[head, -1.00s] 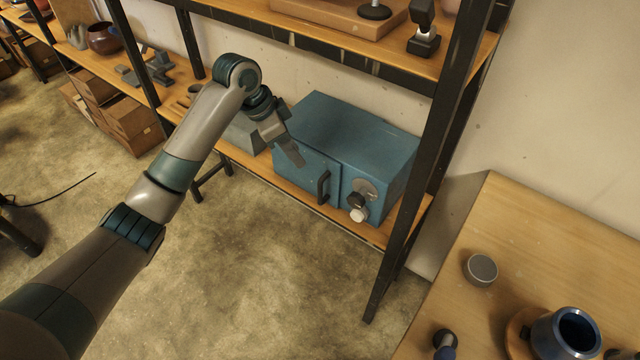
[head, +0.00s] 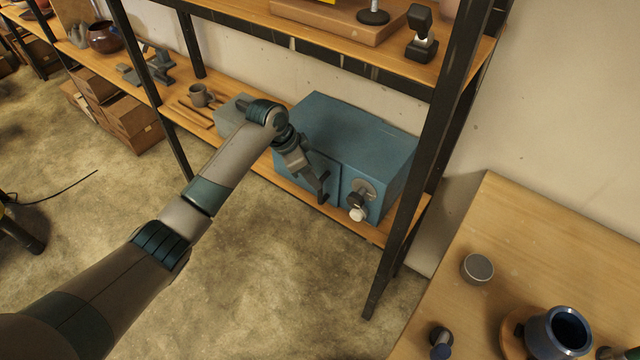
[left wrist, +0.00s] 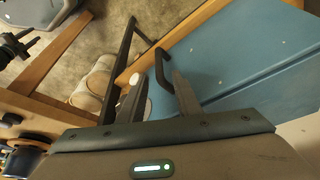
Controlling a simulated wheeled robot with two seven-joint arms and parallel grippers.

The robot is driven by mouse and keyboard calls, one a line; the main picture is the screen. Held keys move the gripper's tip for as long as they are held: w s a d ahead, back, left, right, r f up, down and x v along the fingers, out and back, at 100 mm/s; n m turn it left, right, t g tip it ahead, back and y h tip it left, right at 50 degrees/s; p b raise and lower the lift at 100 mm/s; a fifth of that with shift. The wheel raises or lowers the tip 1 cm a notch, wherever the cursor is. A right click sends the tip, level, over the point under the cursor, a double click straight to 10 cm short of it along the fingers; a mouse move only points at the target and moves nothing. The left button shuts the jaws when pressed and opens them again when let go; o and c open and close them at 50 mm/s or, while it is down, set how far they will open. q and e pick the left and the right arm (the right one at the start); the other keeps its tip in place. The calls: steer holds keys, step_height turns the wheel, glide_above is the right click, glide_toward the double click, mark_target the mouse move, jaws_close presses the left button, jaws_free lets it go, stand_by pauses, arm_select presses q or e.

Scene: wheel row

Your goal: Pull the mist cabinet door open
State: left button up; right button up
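The mist cabinet (head: 360,135) is a blue box on the lower shelf. Its door (head: 328,166) is at the left of the front face and looks closed. A dark bar handle (head: 325,187) stands on the door's right side, partly hidden by my left gripper (head: 317,186). In the left wrist view the fingers of my left gripper (left wrist: 158,78) are apart, with the handle (left wrist: 160,62) at the gap between their tips. I cannot tell whether they touch it.
A dial and a black and a white knob (head: 357,214) sit right of the door. A dark shelf post (head: 420,170) stands at the cabinet's right. A wooden table (head: 510,225) holds a blue pot (head: 560,335). The floor (head: 270,270) before the shelf is clear.

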arm_select(q)
steer(key=x, duration=0.6)
steer(key=shift+d+f+p, duration=0.1)
steer(key=shift+f+p, duration=0.2)
steer(key=shift+p, duration=0.05)
jaws_close()
